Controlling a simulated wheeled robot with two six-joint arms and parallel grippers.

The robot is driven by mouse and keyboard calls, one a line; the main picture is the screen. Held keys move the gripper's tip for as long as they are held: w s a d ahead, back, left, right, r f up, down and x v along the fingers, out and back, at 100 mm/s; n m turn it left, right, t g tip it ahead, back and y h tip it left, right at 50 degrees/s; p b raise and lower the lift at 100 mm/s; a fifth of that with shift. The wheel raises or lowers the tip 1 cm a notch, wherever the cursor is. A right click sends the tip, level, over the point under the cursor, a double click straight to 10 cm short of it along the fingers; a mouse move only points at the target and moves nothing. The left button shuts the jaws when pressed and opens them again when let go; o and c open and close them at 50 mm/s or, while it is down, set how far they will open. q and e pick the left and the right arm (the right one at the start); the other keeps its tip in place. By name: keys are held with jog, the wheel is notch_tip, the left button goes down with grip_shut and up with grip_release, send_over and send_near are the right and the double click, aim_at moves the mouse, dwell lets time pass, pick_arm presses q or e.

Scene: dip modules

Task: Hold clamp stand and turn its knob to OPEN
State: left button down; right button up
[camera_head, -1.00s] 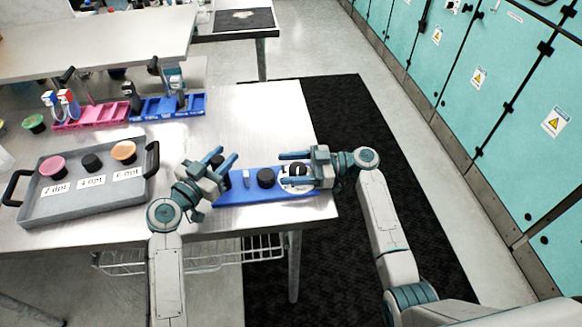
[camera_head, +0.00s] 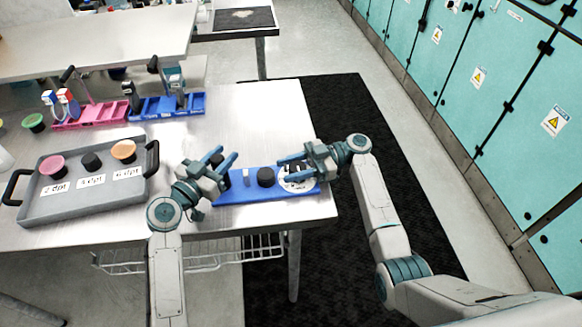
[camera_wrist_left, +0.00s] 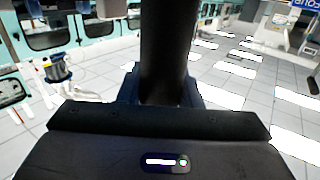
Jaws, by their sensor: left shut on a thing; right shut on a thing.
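The clamp stand has a blue base (camera_head: 232,196) lying along the front right part of the metal table, with a black round part (camera_head: 266,176) and a white dial (camera_head: 297,187) at its right end. My left gripper (camera_head: 223,157) is shut at the stand's left end, its grip partly hidden by the hand. The left wrist view shows a dark post (camera_wrist_left: 168,50) rising between its fingers. My right gripper (camera_head: 284,169) is shut on the knob over the dial, with its fingers tilted. The knob and the dial's markings are mostly hidden or too small to read.
A grey tray (camera_head: 82,205) with pink, black and orange capped pieces and labels stands at left. Pink (camera_head: 92,115) and blue (camera_head: 167,106) racks are behind it. The table's right edge is close to the stand; bare metal lies behind the stand.

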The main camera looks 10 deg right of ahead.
jog(key=o, duration=1)
jog(key=v, duration=1.2)
pick_arm(q)
jog(key=c, duration=0.9)
grip_release()
jog(key=shift+c, duration=0.2)
